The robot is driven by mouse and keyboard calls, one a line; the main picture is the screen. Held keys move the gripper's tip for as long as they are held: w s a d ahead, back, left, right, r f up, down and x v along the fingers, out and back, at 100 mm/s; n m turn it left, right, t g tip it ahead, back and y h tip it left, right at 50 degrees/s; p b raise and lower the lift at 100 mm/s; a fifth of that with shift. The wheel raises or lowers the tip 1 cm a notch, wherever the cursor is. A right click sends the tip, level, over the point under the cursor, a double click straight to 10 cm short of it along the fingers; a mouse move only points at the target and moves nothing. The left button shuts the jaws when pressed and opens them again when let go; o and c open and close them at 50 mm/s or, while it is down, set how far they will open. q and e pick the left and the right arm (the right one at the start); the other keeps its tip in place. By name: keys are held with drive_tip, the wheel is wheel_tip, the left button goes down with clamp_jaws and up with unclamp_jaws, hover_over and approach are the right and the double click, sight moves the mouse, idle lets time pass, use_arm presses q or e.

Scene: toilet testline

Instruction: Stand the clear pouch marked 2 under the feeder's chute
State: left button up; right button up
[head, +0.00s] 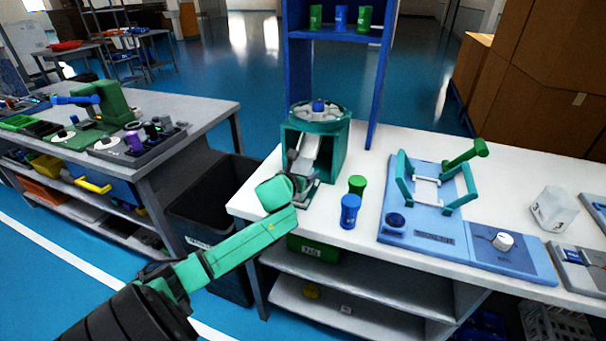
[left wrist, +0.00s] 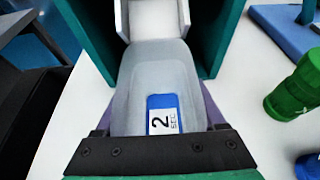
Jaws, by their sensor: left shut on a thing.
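The pouch (left wrist: 156,85) is a pale grey, see-through bag with a blue and white label reading "2 SEC". It fills the middle of the left wrist view. My left gripper (head: 302,182) is shut on it, with the fingers at its two sides. The feeder (head: 343,142) is a teal box-like stand with a round top at the table's left end. Its pale chute (head: 310,150) slopes down toward my gripper, and its end shows just beyond the pouch's top edge in the left wrist view (left wrist: 157,18). In the head view my gripper largely hides the pouch. I cannot tell whether its base touches the table.
A green canister (head: 357,185) and a blue canister (head: 350,211) stand close right of the gripper. A black bin (head: 200,207) stands left of the white table (head: 395,143).

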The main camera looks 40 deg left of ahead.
use_arm(q)
drive_tip(key=o, duration=1.4)
drive_tip(key=shift+f, duration=0.15)
drive_tip(key=shift+o, duration=0.2)
drive_tip(key=shift+s+r, duration=0.2)
drive_tip(key=p+v, duration=0.1)
drive_tip(key=v, duration=1)
drive_tip(key=shift+s, duration=0.3)
drive_tip(key=shift+d+r, duration=0.1)
drive_tip(key=shift+d, duration=0.05)
